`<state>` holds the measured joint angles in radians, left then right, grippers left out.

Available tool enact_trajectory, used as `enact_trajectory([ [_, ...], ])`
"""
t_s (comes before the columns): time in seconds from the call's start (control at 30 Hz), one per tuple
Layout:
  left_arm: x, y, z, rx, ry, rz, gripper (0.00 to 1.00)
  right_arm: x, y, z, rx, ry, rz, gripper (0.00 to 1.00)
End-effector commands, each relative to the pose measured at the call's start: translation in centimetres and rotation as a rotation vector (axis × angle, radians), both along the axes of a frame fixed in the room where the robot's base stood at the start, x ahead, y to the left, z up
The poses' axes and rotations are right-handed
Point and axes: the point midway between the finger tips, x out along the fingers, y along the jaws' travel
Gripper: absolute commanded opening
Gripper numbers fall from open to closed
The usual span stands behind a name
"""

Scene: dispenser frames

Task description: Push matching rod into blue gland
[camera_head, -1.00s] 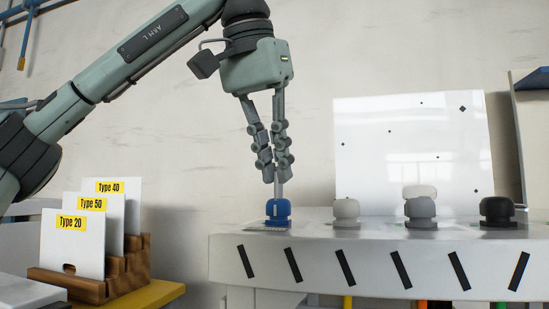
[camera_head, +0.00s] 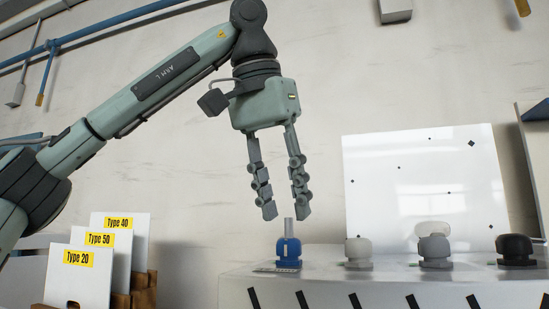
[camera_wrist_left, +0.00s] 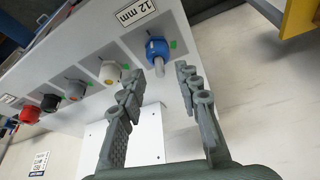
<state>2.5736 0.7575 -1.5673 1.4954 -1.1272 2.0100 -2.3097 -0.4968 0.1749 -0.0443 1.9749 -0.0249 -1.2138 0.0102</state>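The blue gland (camera_head: 288,252) stands on the white bench at its left end. A short grey rod (camera_head: 289,227) stands upright in it, its top showing above the gland. My left gripper (camera_head: 285,214) is open and empty, with its fingertips just above and around the rod's top, apart from it. In the left wrist view the blue gland (camera_wrist_left: 157,48) and the rod end (camera_wrist_left: 158,68) show between the open fingers (camera_wrist_left: 160,80). A "12 mm" label (camera_wrist_left: 133,12) is beside the gland. My right gripper is not in view.
White (camera_head: 358,251), grey (camera_head: 434,249) and black (camera_head: 515,248) glands stand in a row to the right; the wrist view also shows a red one (camera_wrist_left: 30,114). A white panel (camera_head: 425,185) stands behind. Type-labelled cards (camera_head: 80,275) stand in a wooden rack at the left.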

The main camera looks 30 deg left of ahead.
Motion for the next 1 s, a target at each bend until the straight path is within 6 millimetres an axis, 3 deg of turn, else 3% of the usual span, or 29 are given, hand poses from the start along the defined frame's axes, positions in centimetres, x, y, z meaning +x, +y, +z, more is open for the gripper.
enact_trajectory([
  [0.3, -2.6, 0.0, 6.2, 0.001, -0.007, 0.005, 0.33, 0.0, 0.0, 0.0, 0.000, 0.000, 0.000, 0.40],
  [0.5, -3.6, -0.1, 8.8, 0.000, -0.004, 0.002, 0.33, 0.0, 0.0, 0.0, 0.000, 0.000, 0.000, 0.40],
  [0.7, -4.1, 0.0, 9.8, -0.002, -0.006, 0.001, 0.33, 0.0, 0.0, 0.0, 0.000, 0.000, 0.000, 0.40],
  [1.0, -4.1, 0.0, 9.9, -0.002, -0.005, 0.000, 0.33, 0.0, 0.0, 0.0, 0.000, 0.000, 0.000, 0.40],
])
